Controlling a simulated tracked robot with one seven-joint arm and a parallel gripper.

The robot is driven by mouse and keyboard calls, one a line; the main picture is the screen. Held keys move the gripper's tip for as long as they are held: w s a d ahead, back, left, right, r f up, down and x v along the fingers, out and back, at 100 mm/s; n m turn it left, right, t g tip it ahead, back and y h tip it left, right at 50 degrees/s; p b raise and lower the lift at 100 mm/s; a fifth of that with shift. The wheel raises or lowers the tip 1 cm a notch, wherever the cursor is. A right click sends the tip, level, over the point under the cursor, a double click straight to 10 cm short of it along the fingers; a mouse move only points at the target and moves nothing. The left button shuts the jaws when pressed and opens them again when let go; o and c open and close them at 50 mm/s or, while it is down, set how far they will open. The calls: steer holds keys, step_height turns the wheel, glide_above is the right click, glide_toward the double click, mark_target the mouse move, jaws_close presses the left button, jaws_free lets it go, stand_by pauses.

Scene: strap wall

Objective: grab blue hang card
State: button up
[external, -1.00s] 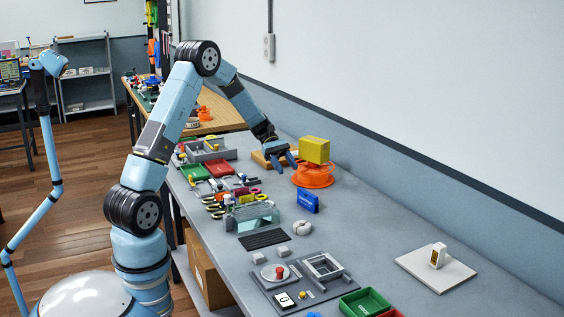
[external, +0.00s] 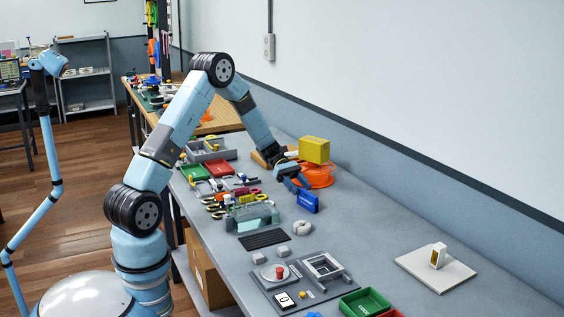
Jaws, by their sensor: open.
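The blue hang card (external: 307,202) stands on the grey workbench in the external view, to the right of the tool rack. Light lettering shows on its face. My gripper (external: 303,185) is open, low over the bench, just behind and above the card's upper left edge. Its fingers overlap the card's top in the picture. I cannot tell whether they touch it or are around it.
A yellow box (external: 314,149) sits on an orange round stand (external: 319,175) close behind my gripper. The tool rack (external: 252,216) stands left of the card, and a white ring (external: 302,228) lies in front. The bench (external: 365,225) is clear to the right.

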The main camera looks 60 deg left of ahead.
mark_target(306, 197)
steer(key=shift+s+f+x, duration=0.15)
steer(key=shift+x, duration=1.2)
steer(key=shift+s+f+x, duration=0.1)
steer(key=shift+f+x, duration=0.1)
steer(key=shift+x, duration=1.15)
steer(key=shift+a, duration=0.15)
jaws_close()
